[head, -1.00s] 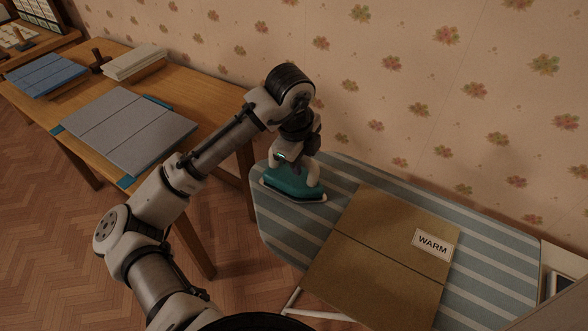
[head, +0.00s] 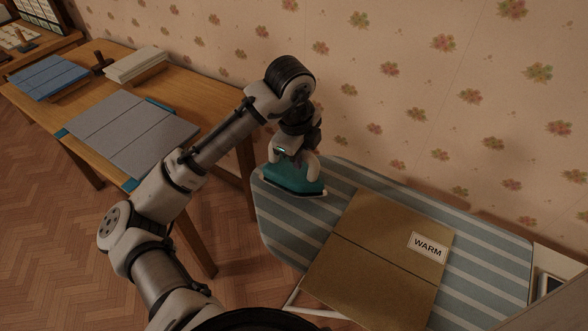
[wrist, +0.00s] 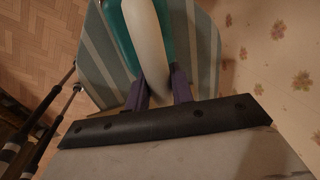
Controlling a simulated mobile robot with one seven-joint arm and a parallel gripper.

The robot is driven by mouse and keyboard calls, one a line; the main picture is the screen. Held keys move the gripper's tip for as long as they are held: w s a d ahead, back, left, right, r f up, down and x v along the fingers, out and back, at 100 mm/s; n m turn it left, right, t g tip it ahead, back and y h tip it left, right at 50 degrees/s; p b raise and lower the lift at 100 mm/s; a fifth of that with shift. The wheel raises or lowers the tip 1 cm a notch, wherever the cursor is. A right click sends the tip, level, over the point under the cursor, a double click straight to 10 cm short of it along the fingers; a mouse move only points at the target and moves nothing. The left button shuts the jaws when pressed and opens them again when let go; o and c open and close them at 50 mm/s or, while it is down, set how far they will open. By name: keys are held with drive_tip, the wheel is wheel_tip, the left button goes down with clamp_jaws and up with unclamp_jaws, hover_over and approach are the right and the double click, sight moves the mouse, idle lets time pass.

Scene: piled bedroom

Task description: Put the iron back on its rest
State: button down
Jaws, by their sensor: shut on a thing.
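The teal iron (head: 290,179) has a pale soleplate edge and is over the left end of the striped ironing board (head: 475,222). My gripper (head: 296,163) is shut on the iron from above. In the wrist view the iron's white handle (wrist: 147,40) runs up from between the purple fingers of my gripper (wrist: 160,92), with teal body on both sides. The iron seems a little above the board, but the gap is hard to judge. I cannot make out an iron rest in these views.
A brown folded panel (head: 370,265) with a "WARM" label (head: 427,247) covers the middle of the board. A wooden desk (head: 215,95) with grey (head: 130,130) and blue (head: 47,77) folded panels stands left. The flowered wall (head: 400,60) is close behind.

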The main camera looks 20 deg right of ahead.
drive_tip(key=shift+r+p, duration=0.85)
drive_tip(key=shift+r, duration=1)
